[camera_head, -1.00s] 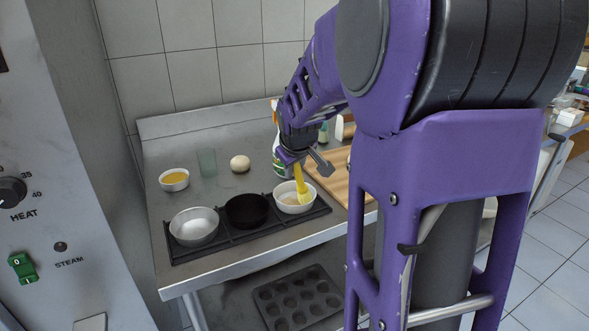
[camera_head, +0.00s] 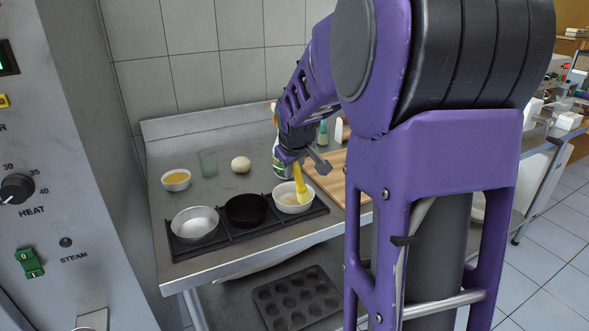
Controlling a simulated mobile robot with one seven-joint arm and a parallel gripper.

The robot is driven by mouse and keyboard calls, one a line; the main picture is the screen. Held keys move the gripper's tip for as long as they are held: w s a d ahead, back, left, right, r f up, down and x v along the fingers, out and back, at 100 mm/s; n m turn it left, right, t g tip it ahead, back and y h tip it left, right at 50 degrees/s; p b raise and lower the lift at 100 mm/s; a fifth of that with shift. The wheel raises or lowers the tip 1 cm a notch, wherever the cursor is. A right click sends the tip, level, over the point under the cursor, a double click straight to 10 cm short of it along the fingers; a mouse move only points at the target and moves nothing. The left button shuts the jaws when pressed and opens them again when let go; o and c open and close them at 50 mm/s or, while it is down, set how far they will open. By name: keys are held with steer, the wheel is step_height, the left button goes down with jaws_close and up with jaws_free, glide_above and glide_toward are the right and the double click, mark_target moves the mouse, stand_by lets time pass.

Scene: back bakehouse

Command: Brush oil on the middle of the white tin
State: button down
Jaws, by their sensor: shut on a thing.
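The white tin (camera_head: 286,208) stands at the right end of a row of three round tins on a dark rack. My gripper (camera_head: 297,163) is above it, shut on a yellow brush (camera_head: 299,180). The brush points down and its head is inside the white tin, over the tin's floor right of the middle. I cannot tell for sure whether the bristles touch the floor. A darker patch shows on the tin's floor to the left of the brush. A small white bowl of yellow oil (camera_head: 176,179) stands at the back left.
A black tin (camera_head: 246,209) and a silver tin (camera_head: 195,225) share the rack (camera_head: 225,243). A glass (camera_head: 208,162), a dough ball (camera_head: 241,164) and a spray bottle (camera_head: 277,165) stand behind. A wooden board (camera_head: 326,176) lies to the right.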

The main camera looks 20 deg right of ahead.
step_height(320, 180, up, 7)
steer(key=p, duration=0.4)
steer(key=shift+w+r, duration=0.2)
steer(key=shift+w, duration=0.05)
steer(key=shift+a, duration=0.1)
